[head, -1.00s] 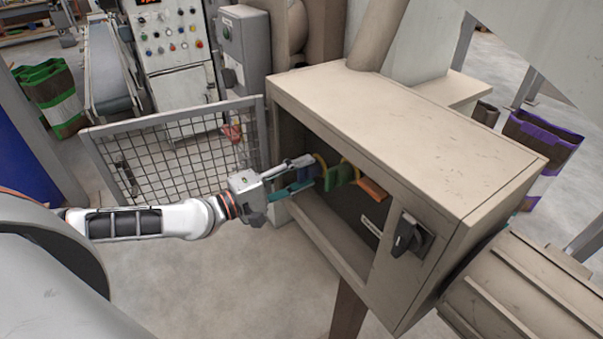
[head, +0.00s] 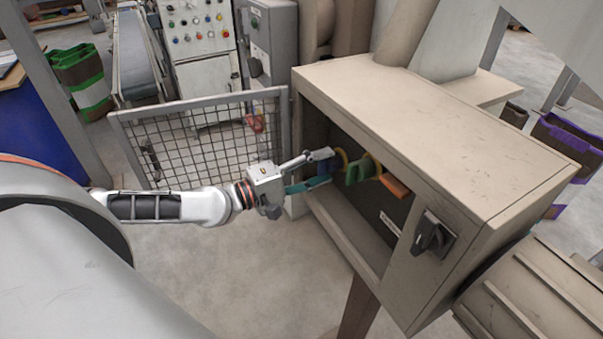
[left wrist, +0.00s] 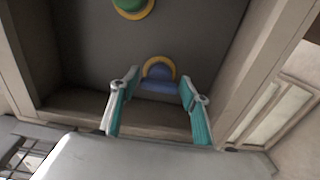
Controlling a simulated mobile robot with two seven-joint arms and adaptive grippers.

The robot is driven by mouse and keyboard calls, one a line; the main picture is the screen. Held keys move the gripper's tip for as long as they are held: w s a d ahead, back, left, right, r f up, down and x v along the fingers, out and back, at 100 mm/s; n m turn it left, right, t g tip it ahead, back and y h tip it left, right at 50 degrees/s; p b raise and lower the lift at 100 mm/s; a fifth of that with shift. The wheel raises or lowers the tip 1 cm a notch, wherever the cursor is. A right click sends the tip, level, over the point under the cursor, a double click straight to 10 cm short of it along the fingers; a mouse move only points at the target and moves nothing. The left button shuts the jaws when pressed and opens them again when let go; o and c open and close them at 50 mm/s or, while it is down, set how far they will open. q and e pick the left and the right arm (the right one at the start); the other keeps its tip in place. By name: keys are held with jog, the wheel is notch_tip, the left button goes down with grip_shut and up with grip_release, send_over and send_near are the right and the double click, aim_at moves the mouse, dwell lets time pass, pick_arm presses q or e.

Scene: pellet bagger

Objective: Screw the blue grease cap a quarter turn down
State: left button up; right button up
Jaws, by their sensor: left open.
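The blue grease cap (left wrist: 158,86) sits on the back wall of the open cabinet (head: 450,115), with a yellow ring behind it. In the left wrist view it lies between the fingertips of my left gripper (left wrist: 160,80). In the head view my left gripper (head: 322,168) reaches into the cabinet from the left, its fingers apart around the blue cap (head: 322,168), which they partly hide. Whether a finger touches the cap I cannot tell. A green cap (head: 357,171) and an orange cap (head: 395,186) are farther right in the row. My right gripper is not in view.
The green cap also shows at the top of the left wrist view (left wrist: 130,4). A black rotary switch (head: 433,235) is on the cabinet front. A mesh door (head: 195,145) stands open at the left. The cabinet's floor ledge lies below the caps.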

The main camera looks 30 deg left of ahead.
pick_arm(q)
jog(key=v, duration=1.1)
jog(key=shift+s, duration=0.15)
jog(key=s+d+f+m+g+h, duration=0.15)
jog(key=s+d+f+m, duration=0.25)
jog(key=d+f+m, duration=0.75)
jog(key=s+a+f+m+g+y, duration=0.1)
jog(key=s+f+m+g+y, duration=0.1)
jog(key=f, duration=0.9)
jog(key=s+a+f+m+g+y, duration=0.1)
jog(key=s+f+y, duration=0.4)
jog(key=f, duration=0.6)
jog(key=shift+m+g+y, duration=0.35)
jog(key=shift+m+y, duration=0.4)
jog(key=shift+s, duration=0.1)
jog(key=c, duration=0.5)
jog(key=shift+s, duration=0.1)
